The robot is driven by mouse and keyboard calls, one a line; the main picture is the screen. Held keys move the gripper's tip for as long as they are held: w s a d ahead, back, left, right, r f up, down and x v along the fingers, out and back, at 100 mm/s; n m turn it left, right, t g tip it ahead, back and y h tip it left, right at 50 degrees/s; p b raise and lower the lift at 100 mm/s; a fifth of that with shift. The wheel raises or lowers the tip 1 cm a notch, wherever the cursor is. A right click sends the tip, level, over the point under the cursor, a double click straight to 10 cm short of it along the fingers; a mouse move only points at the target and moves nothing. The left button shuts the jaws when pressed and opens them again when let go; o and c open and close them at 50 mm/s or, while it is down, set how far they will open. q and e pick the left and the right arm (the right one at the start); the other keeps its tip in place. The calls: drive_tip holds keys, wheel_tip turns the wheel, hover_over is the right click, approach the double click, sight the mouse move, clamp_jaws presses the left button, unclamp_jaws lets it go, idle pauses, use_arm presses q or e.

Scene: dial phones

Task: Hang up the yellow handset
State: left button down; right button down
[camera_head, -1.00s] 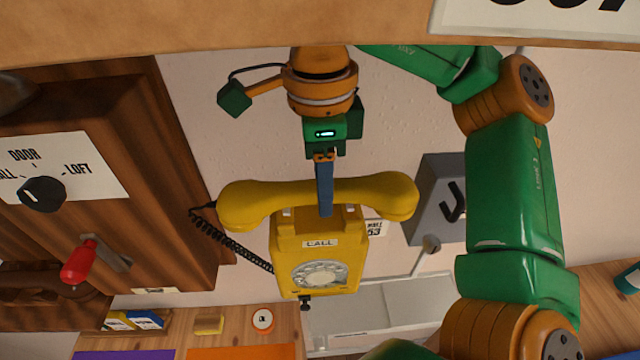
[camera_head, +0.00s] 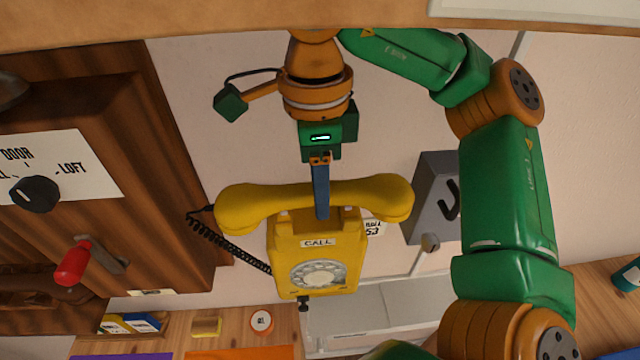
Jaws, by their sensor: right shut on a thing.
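The yellow handset (camera_head: 250,206) lies level across the top of the yellow wall phone (camera_head: 284,262), which has a white dial and a "CALL" label. A black coiled cord runs from the handset's left end down to the phone's side. My right gripper (camera_head: 321,205) comes down from above, shut on the middle of the handset. Its blue finger covers part of the handset's grip. Whether the handset rests on the cradle or sits just above it, I cannot tell. My left gripper is not in view.
A grey box (camera_head: 433,200) with a dark hook shape is on the wall to the right. A wooden cabinet at left bears a black knob (camera_head: 34,194) and a red-handled lever (camera_head: 73,262). A wooden counter (camera_head: 235,320) with small items is below.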

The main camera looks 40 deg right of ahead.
drive_tip(key=shift+f+b, duration=0.5)
drive_tip(key=shift+f, duration=0.2)
drive_tip(key=shift+c, duration=2.1)
unclamp_jaws()
drive_tip(key=shift+r, duration=0.15)
